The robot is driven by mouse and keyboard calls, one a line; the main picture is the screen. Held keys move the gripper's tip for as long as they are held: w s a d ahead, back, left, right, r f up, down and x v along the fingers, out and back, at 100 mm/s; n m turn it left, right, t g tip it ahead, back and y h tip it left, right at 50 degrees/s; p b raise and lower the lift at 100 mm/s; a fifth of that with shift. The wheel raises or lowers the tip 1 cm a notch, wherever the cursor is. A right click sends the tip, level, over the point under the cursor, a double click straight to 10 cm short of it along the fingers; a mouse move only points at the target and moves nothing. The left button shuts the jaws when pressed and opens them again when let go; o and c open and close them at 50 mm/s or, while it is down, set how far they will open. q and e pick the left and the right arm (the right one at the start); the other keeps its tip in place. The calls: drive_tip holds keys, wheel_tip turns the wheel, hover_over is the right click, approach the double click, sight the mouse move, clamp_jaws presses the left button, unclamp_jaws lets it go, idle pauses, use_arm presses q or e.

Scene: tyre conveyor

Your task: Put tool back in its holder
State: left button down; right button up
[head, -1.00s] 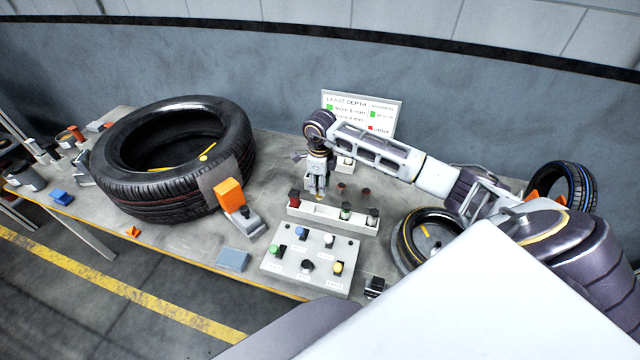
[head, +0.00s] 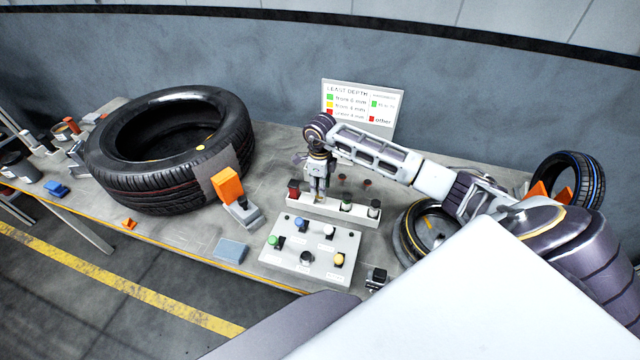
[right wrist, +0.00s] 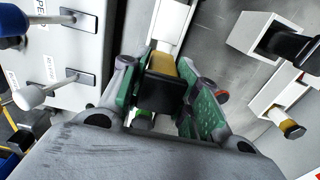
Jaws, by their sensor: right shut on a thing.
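My right gripper (head: 319,192) is upright over the white holder rack (head: 327,209), between a red-topped tool (head: 293,189) and a green-topped tool (head: 346,202). A dark-topped tool (head: 373,209) stands at the rack's right end. In the right wrist view the gripper (right wrist: 165,98) is shut on a tool with a black end and a yellow band (right wrist: 162,88). Part of the rack (right wrist: 174,22) shows beyond it. The held tool's lower end is hidden, so I cannot tell whether it is seated. My left gripper is not in view.
A button panel (head: 315,241) stands in front of the rack. A large tyre (head: 120,186) and an orange-topped device (head: 228,187) are to the left. A smaller tyre (head: 408,236) lies to the right. A sign (head: 362,107) stands behind.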

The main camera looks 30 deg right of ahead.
drive_tip(key=shift+f+b, duration=1.1)
drive_tip(key=shift+f, duration=0.6)
drive_tip(key=o, duration=1.2)
drive_tip(key=shift+r, duration=0.2)
wheel_tip(320, 180, up, 12)
drive_tip(key=shift+f, duration=0.15)
drive_tip(key=shift+f, duration=0.1)
